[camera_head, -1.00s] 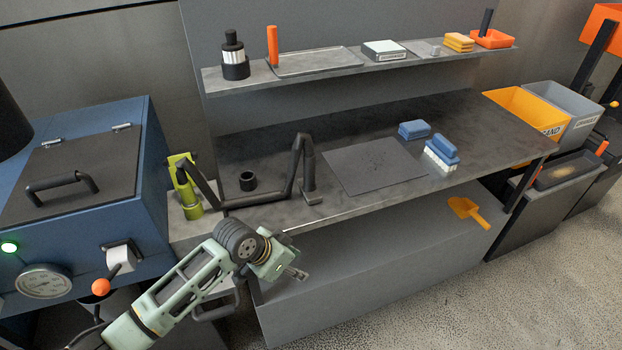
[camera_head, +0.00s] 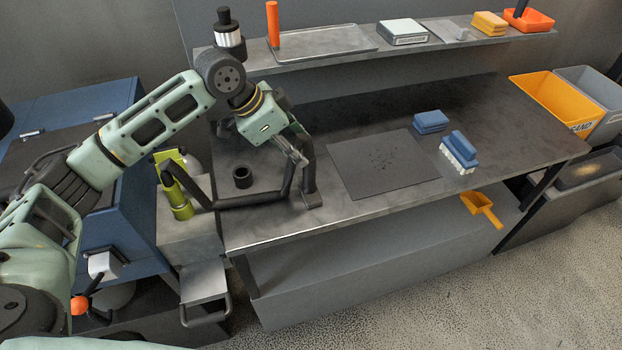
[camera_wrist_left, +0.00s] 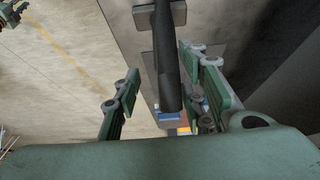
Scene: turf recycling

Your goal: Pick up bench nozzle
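The bench nozzle, which I take to be the black upright tube (camera_head: 309,170) with a small foot, stands on the bench's front edge. A bent black hose or arm joins it to a green fitting. My left gripper (camera_head: 298,152) is at its upper part, coming from the upper left. In the left wrist view, a dark tube (camera_wrist_left: 165,55) runs between the spread fingers of the left gripper (camera_wrist_left: 163,88). The gap to the left finger is clear; contact on the right side cannot be told. A small green jointed part, perhaps my right gripper (camera_wrist_left: 12,14), shows at the top left.
The bench (camera_head: 380,120) also holds a black ring (camera_head: 243,178), a dark mat (camera_head: 380,165), a blue block (camera_head: 431,122) and a blue-and-white brush (camera_head: 459,152). The green fitting (camera_head: 176,185) is left of the ring. A shelf (camera_head: 350,57) with several items runs behind.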

